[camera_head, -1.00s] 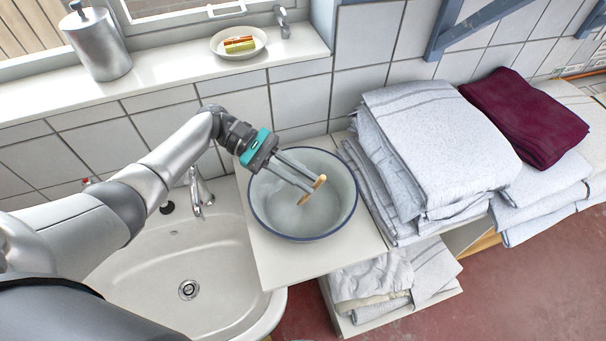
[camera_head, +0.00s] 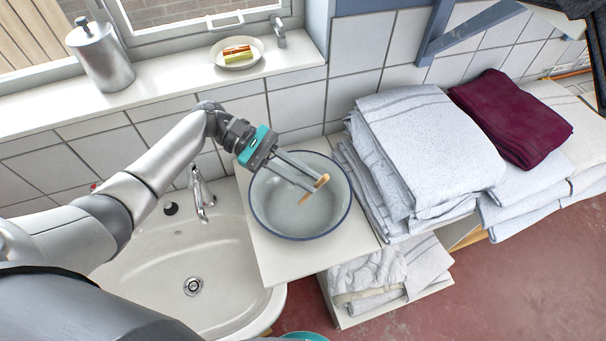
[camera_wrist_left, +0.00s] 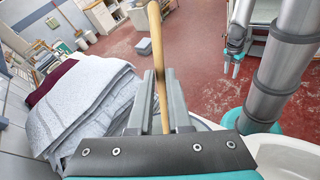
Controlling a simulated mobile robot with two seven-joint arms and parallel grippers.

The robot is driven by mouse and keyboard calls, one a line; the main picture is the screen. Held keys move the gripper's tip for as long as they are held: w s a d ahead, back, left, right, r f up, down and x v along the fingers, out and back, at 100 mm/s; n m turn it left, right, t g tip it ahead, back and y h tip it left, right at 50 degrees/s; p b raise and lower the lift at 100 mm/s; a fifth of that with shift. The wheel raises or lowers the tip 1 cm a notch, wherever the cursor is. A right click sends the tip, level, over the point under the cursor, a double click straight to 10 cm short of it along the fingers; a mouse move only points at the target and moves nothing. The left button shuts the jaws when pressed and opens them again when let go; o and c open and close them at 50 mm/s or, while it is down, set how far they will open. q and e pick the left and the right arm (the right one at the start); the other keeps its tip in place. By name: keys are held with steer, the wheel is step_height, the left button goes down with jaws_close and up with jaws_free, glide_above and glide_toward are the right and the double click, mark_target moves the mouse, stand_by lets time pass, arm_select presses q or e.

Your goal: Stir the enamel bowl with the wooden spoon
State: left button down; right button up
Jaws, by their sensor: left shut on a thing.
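The enamel bowl (camera_head: 272,222), pale with a dark blue rim, stands on a white board beside the sink. My left gripper (camera_head: 311,182) reaches over it from the left and is shut on the wooden spoon (camera_head: 307,195). The spoon slants between the fingertips above the bowl's inside; whether its lower end touches the bottom is unclear. In the left wrist view the spoon (camera_wrist_left: 157,40) stands between the fingers. My right gripper (camera_wrist_left: 231,68) shows small there, away from the bowl; its jaws are too small to judge.
A sink (camera_head: 235,262) with a tap (camera_head: 201,195) lies left of the bowl. Stacked pale towels (camera_head: 430,150) stand close on its right, with a maroon cloth (camera_head: 512,118) beyond. A soap dish (camera_head: 237,53) and dispenser (camera_head: 100,58) are on the sill.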

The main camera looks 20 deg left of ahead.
arm_select(q)
steer(key=shift+s+d+r, duration=0.15)
steer(key=shift+s+r, duration=0.1)
steer(key=shift+r, duration=0.4)
steer(key=shift+s+d+r, duration=0.1)
steer(key=shift+s+r, duration=0.1)
steer(key=shift+r, duration=0.4)
steer(key=shift+s+d+r, duration=0.15)
steer(key=shift+s+r, duration=0.1)
steer(key=shift+r, duration=0.4)
steer(key=shift+r, duration=2.5)
steer(key=shift+f, duration=0.1)
